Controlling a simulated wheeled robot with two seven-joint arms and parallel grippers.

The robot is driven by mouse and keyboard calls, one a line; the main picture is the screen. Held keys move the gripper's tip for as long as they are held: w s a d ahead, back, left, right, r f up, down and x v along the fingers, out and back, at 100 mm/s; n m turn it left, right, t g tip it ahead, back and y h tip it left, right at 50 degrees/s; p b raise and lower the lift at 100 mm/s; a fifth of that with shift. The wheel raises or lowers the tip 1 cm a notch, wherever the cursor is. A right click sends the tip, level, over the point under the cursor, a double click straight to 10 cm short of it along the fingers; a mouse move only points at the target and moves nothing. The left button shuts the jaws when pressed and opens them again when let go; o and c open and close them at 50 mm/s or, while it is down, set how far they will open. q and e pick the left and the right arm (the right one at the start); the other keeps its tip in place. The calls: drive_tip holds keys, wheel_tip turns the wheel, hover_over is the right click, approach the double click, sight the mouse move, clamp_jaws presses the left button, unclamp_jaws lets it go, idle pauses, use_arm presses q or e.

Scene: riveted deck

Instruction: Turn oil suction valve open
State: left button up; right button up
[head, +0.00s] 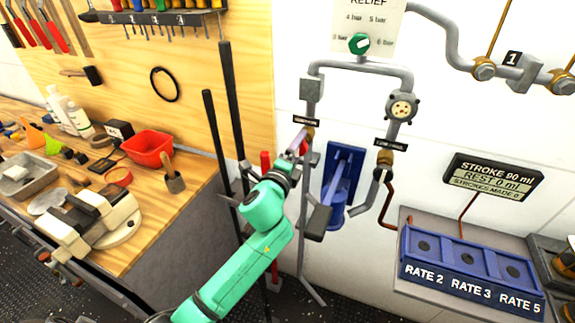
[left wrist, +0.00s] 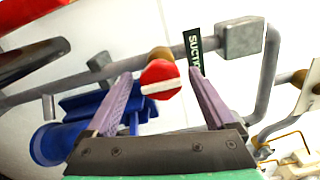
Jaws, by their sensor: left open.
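The suction valve shows in the left wrist view as a red round knob (left wrist: 161,80) with a white stripe across it. A dark label reading "SUCT..." (left wrist: 193,45) is beside it, partly hidden by a finger. My left gripper (left wrist: 160,76) is open, with one purple finger on each side of the knob; I cannot tell whether either finger touches it. In the head view my left gripper (head: 300,143) is at the valve's brass fitting (head: 309,132), under the small label (head: 306,120), and largely covers the knob. My right gripper is not in view.
A second valve (head: 384,160) hangs from the pipe to the right. A blue pump (head: 338,190) stands between the pipes. A blue box marked RATE (head: 470,265) is lower right. A wooden bench (head: 150,225) with tools and a red bin (head: 150,148) is left.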

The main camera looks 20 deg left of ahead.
use_arm(q)
drive_tip(key=s+b, duration=0.2)
drive_tip(key=s, duration=1.1)
drive_tip(key=shift+a+b, duration=0.4)
